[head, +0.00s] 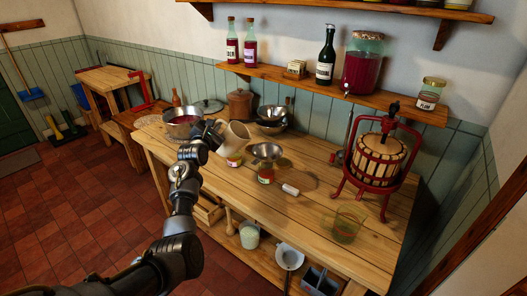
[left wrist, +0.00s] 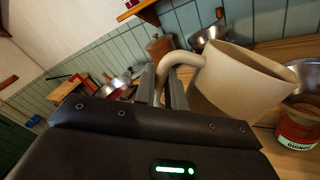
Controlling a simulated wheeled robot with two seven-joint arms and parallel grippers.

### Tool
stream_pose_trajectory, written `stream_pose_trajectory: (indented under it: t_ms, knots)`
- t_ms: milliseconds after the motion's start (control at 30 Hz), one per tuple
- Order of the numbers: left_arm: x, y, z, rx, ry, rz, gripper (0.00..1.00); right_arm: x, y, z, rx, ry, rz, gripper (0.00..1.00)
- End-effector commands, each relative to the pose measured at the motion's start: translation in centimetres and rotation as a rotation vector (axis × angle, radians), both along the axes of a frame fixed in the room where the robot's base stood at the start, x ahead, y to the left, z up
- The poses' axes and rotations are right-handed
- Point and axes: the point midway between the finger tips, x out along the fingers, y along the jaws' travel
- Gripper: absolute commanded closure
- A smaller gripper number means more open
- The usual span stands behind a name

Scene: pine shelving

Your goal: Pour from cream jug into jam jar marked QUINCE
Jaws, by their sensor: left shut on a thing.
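The cream jug (head: 236,138) is a pale jug held above the table at its left-middle. It also shows in the left wrist view (left wrist: 235,85), tilted, with its lip toward the jar marked QUINCE. My left gripper (head: 216,131) is shut on the jug's handle; its fingers (left wrist: 172,90) show there too. The QUINCE jar (head: 266,177) stands on the table to the right of the jug, a metal funnel (head: 266,152) in its mouth. Its label reads QUINCE in the left wrist view (left wrist: 297,136). No stream shows, and the jug's contents are hidden. My right gripper is out of view.
Another jar (head: 234,161) stands just below the jug. A pot of red contents (head: 184,123), metal bowls (head: 273,122) and a brown canister (head: 240,104) are behind. A small pale cylinder (head: 290,189), a glass (head: 347,225) and a fruit press (head: 377,160) are to the right.

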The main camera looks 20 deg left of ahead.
Motion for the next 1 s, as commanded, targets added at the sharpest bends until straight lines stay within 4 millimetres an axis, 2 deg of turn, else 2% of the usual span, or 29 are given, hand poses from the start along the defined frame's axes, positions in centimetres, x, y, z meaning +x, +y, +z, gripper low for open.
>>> stream_pose_trajectory:
  t_ms: [33,167,267,467,767,1000]
  knots:
    - [0.2,-0.6,0.2,0.0,-0.004,-0.008,1.0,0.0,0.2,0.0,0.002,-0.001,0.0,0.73]
    - [0.3,-0.4,0.0,-0.026,-0.006,-0.008,1.0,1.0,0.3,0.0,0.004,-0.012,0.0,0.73]
    - [0.1,0.4,-0.3,-0.076,-0.009,-0.005,1.0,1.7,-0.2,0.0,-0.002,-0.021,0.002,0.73]
    - [-0.1,2.5,-1.8,-0.248,-0.021,-0.004,1.0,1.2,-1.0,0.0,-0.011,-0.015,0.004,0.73]
    - [-0.2,4.9,-4.4,-0.51,-0.041,-0.007,1.0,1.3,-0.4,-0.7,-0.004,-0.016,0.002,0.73]
    - [-0.5,6.1,-4.8,-0.654,-0.051,-0.003,1.0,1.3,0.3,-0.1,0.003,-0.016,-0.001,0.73]
